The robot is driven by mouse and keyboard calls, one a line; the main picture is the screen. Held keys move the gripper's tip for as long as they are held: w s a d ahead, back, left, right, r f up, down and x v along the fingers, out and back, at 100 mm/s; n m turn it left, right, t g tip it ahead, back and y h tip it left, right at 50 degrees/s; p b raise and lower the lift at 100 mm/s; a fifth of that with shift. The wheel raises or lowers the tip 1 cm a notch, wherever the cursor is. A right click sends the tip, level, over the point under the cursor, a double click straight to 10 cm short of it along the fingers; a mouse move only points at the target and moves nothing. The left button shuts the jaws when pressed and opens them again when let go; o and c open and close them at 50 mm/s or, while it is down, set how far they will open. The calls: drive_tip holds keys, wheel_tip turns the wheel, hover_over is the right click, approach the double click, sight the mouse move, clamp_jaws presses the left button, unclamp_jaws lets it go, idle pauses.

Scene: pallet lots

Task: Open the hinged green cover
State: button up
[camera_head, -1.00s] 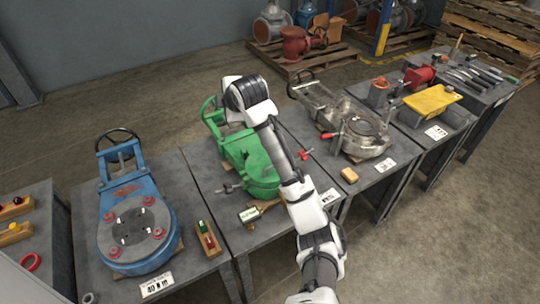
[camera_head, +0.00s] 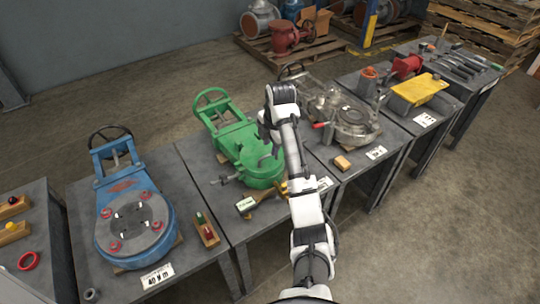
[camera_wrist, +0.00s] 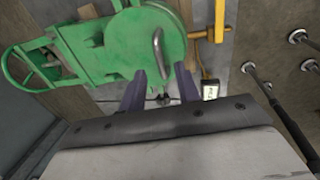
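The green valve-like unit (camera_head: 232,135) lies on the middle table, with a handwheel at its far end. Its rounded green cover (camera_head: 258,168) is at the near end and appears closed. In the wrist view the round green cover (camera_wrist: 128,45) carries a curved grey handle (camera_wrist: 158,45). My gripper (camera_wrist: 161,76) is open, its two dark fingers apart and pointing toward the handle. The handle lies ahead of and roughly between the fingertips, with nothing gripped. Whether a finger touches the cover cannot be told. In the head view my arm hides the cover's right side.
A blue valve (camera_head: 130,205) stands on the left table and a grey valve (camera_head: 345,115) on the right one. A brass-coloured tool with a tag (camera_head: 245,204) lies in front of the green unit. A yellow-covered unit (camera_head: 418,90) is farther right.

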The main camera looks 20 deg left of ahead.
drive_tip(key=shift+w+a+f+p, duration=0.15)
drive_tip(key=shift+f+p, duration=0.05)
drive_tip(key=shift+f, duration=0.75)
drive_tip(key=shift+w+a+f+p, duration=0.1)
drive_tip(key=shift+f+p, duration=0.05)
drive_tip(key=shift+f, duration=0.8)
drive_tip(key=shift+c, duration=0.3)
clamp_jaws()
